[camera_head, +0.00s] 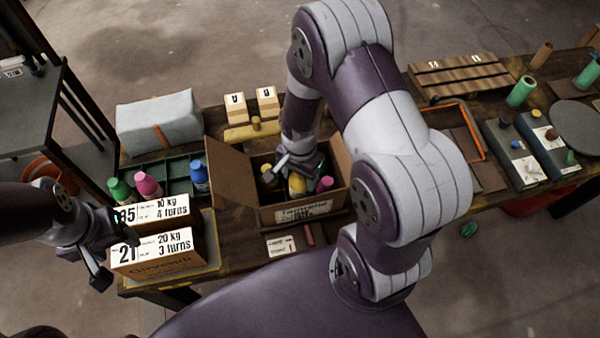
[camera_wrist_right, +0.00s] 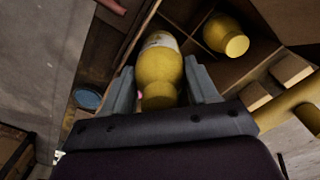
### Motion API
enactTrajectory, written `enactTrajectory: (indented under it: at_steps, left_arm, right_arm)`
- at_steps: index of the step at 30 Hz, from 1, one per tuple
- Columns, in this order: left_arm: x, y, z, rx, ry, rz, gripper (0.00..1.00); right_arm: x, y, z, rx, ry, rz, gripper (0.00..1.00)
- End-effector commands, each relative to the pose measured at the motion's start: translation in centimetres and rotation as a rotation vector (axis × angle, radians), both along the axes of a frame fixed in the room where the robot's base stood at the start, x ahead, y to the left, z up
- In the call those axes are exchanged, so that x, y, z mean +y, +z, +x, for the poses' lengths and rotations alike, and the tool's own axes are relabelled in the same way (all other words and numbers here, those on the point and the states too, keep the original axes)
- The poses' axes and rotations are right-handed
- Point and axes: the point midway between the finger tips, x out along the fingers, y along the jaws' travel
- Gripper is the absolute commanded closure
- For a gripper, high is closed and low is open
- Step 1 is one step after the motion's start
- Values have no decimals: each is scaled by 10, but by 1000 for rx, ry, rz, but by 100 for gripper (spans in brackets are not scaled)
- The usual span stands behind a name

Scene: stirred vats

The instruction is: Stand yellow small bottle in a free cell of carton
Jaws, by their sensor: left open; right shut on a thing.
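The yellow small bottle (camera_head: 297,183) is between the fingers of my right gripper (camera_head: 294,167), which is shut on it. In the right wrist view the bottle (camera_wrist_right: 161,72) lies between the two fingers of the gripper (camera_wrist_right: 163,88), with a pale label band. The open carton (camera_head: 268,216) is around and below the bottle; how deep the bottle sits is hidden. Another yellow bottle (camera_head: 268,174) stands in a carton cell, also in the right wrist view (camera_wrist_right: 226,35). A pink bottle (camera_head: 325,184) stands at the carton's right. My left gripper (camera_head: 107,252) is open and empty at the left.
A dark green crate (camera_head: 176,168) left of the carton holds green (camera_head: 119,190), pink (camera_head: 147,185) and blue (camera_head: 199,177) bottles. Labelled boxes (camera_head: 165,262) stand near my left gripper. A grey-white case (camera_head: 158,122) and wooden blocks (camera_head: 267,100) are behind.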

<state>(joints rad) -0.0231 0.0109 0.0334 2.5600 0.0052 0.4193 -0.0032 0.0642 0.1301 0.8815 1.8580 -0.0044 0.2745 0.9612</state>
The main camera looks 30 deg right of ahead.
Motion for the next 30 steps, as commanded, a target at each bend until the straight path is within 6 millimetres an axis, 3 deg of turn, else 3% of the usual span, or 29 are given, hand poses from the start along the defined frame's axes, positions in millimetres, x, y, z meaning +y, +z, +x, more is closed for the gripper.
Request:
enactTrajectory:
  at_steps: [8, 9, 11, 12, 21, 30]
  left_arm:
    - [0, 1, 0, 0, 0, 0, 42]
    - [0, 1, 0, 0, 0, 0, 42]
    - [0, 1, 0, 0, 0, 0, 42]
    - [0, 1, 0, 0, 0, 0, 42]
    - [0, 3, 0, 0, 0, 0, 42]
    - [0, 42, 0, 0, 0, 0, 42]
  right_arm:
    - [0, 1, 0, 0, 0, 0, 83]
    - [0, 1, 0, 0, 0, 0, 35]
    - [0, 1, 0, 0, 0, 0, 16]
    - [0, 1, 0, 0, 0, 0, 12]
    - [0, 3, 0, 0, 0, 0, 12]
    - [0, 43, 0, 1, 0, -1, 12]
